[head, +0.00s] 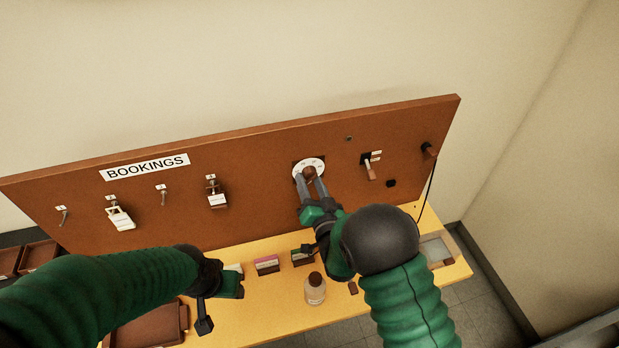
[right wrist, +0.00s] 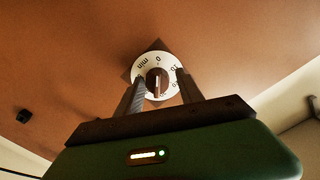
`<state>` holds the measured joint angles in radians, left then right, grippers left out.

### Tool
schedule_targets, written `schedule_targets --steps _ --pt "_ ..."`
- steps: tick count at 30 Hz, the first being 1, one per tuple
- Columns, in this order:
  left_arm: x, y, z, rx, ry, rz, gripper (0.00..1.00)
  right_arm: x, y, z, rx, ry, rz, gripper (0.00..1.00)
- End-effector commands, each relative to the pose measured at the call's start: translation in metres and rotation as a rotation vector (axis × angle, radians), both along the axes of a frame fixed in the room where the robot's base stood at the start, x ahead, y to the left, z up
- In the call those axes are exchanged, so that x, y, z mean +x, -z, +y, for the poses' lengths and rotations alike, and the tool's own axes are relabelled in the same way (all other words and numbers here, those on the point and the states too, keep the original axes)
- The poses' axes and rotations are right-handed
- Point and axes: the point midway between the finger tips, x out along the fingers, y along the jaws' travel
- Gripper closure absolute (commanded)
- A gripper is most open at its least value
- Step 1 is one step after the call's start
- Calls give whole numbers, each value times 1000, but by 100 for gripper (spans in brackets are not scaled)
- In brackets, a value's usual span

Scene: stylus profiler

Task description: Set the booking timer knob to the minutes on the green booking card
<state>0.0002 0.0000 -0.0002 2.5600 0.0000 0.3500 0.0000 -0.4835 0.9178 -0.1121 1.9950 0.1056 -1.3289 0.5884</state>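The timer knob (head: 309,173) is a brown round knob on a white dial (head: 298,168), mounted on the brown board. In the right wrist view the knob (right wrist: 157,84) has a pale line, and the dial (right wrist: 143,72) shows "min", "0" and other small numbers. My right gripper (head: 312,183) is at the dial, with one finger on each side of the knob; in the right wrist view gaps show between fingers and knob. My left gripper (head: 229,285) is over the table, and its fingers are unclear. Small cards in holders stand on the table; I cannot make out a green one or its writing.
The board (head: 250,210) carries a BOOKINGS sign (head: 145,167), hooks with padlocks (head: 217,200) and a lever switch (head: 369,170). A pink card (head: 267,264) and a bottle (head: 315,289) stand on the yellow table (head: 270,315). A brown tray (head: 152,325) lies near the left arm.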

Motion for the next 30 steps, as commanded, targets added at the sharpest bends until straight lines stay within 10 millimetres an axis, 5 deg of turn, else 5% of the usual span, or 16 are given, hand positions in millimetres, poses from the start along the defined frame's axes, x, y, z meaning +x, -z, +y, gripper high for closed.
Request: schedule_targets --steps 8,14,23,30 --pt "0 0 0 0 1 0 48 -1 -3 3 1 -3 -7 99" --pt "0 0 0 0 0 0 48 0 -5 1 78 2 14 100" --pt "0 0 0 0 0 0 48 4 -12 -8 1142 6 346 100" --pt "0 -1 0 0 0 0 48 7 -7 -18 2231 10 690 100"
